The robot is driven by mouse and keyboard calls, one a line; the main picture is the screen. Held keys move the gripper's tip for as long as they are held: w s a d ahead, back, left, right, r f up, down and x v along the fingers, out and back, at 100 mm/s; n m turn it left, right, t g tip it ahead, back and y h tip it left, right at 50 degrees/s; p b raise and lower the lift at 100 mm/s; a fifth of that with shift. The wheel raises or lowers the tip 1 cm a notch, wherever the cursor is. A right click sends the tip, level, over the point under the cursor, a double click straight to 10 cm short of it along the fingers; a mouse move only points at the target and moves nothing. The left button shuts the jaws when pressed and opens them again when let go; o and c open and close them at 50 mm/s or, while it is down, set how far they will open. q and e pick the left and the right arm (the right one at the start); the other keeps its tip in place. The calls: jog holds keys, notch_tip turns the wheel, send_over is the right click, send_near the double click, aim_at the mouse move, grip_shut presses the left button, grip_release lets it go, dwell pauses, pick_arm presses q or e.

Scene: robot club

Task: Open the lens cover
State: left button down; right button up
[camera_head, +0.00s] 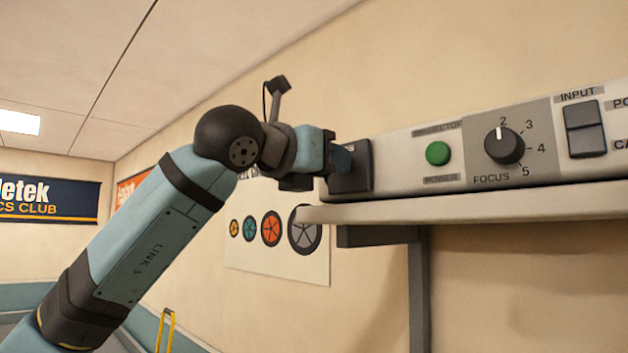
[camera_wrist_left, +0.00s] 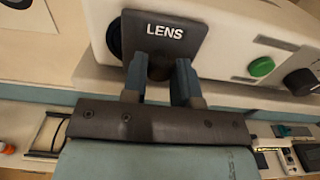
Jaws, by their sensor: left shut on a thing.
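The lens cover (camera_head: 356,176) is a dark square plate at the left end of the light-coloured projector (camera_head: 395,155). In the left wrist view the cover (camera_wrist_left: 165,30) carries the word LENS, and a dark round edge, probably the lens (camera_wrist_left: 113,38), shows just past its left side. My left gripper (camera_head: 338,160) is at the cover. In the left wrist view its two fingers (camera_wrist_left: 160,76) are shut on a dark tab at the cover's lower edge. The rest of the lens is hidden behind the cover. My right gripper is in neither view.
The projector stands on a wall shelf (camera_head: 480,206) with a bracket below. Its side has a green power button (camera_head: 437,153), a focus knob (camera_head: 504,146) and an input switch (camera_head: 584,130). A poster of wheels (camera_head: 280,250) hangs on the wall. Room left of the projector is free apart from my arm.

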pick_arm(q)
jog(key=s+d+b, duration=0.2)
jog(key=s+d, duration=0.1)
jog(key=shift+s+d, duration=0.35)
jog(key=shift+s, duration=0.05)
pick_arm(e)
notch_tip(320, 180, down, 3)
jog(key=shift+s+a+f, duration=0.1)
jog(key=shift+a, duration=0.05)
pick_arm(q)
jog(key=shift+w+a, duration=0.1)
jog(key=shift+w, duration=0.05)
jog(key=c, duration=0.9)
grip_release()
jog(key=shift+r, duration=0.1)
jog(key=shift+r, duration=0.2)
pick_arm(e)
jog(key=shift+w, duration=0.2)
pick_arm(q)
notch_tip(320, 180, up, 20)
jog(key=shift+f, duration=0.25)
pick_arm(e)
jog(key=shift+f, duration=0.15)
